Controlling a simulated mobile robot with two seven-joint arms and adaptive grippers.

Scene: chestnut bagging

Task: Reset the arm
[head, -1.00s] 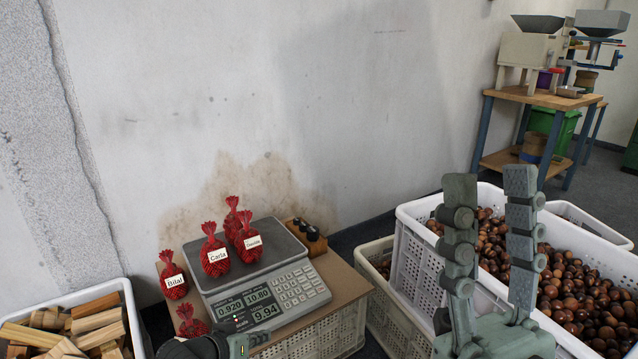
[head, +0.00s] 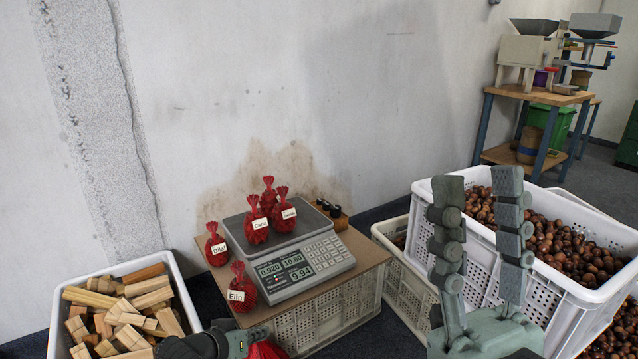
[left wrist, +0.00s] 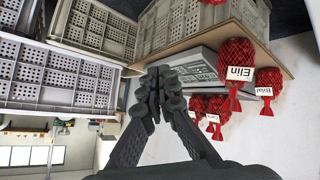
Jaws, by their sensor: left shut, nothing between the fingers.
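My left gripper (head: 252,340) is at the bottom edge of the head view, mostly cut off. The left wrist view shows its dark fingers (left wrist: 162,85) shut with nothing between them. My right gripper (head: 478,205) stands with its two fingers upright and apart, empty, in front of the chestnut crate. Red net bags rest by the scale (head: 335,258): the Carla bag (head: 257,222) and two others on its plate, the Bilal bag (head: 215,246) beside it, the Elin bag (head: 241,287) in front. Another red shape (head: 266,350) shows beside the left gripper, cut off by the frame.
The scale sits on a board over a crate (head: 340,308). A white crate of wood blocks (head: 192,306) stands at left. A white crate of chestnuts (head: 545,285) stands at right, with a lower crate (head: 408,268) beside it. A wooden bench (head: 530,96) stands at the back right.

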